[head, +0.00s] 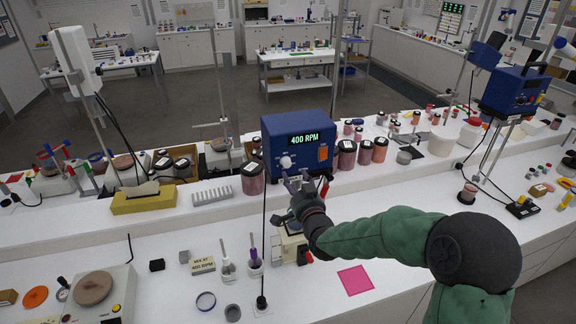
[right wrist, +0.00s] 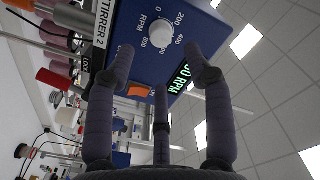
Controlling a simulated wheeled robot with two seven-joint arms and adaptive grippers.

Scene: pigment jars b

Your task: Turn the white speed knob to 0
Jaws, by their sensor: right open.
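The white speed knob (head: 286,161) is on the front of a blue stirrer box (head: 279,132); the box's display (head: 305,139) reads 400 RPM. In the right wrist view the knob (right wrist: 147,34) sits inside a dial marked 0, 200, 400, 600 and 800; I cannot make out a pointer mark on it. My right gripper (head: 296,180) is open and empty, just in front of the knob and slightly below it. In the right wrist view its fingers (right wrist: 158,62) are spread below the knob, seemingly apart from it. My left gripper is not in view.
An orange switch (head: 323,153) is on the same panel, right of the knob. Dark-lidded jars (head: 347,154) stand right of the box and another jar (head: 252,178) left of it. A balance-like device (head: 292,243) stands below my gripper. A card (head: 203,265) reads MIX AT 400 RPM.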

